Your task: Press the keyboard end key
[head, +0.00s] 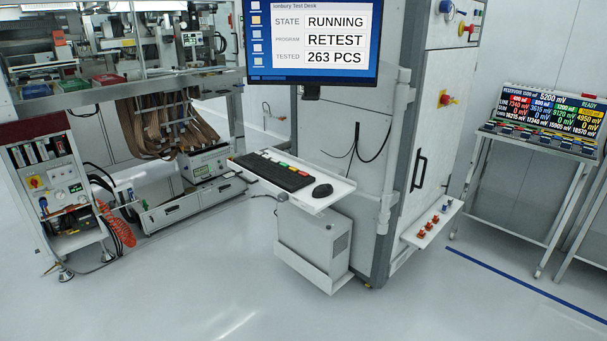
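A black keyboard (272,170) lies on a white shelf (318,200) that sticks out from the tall white cabinet in the middle of the head view. A few keys on it are coloured green, red and orange, along its far side. The key labels are too small to read, so I cannot tell which one is the end key. A monitor (312,40) above the shelf reads RUNNING, RETEST and 263 PCS. Neither of my grippers shows in the head view.
A black mouse (322,191) lies right of the keyboard. A pale computer case (314,245) sits below the shelf. A small ledge with red parts (432,222) juts out at right. A cart with a display (552,112) stands far right. The floor in front (200,290) is clear.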

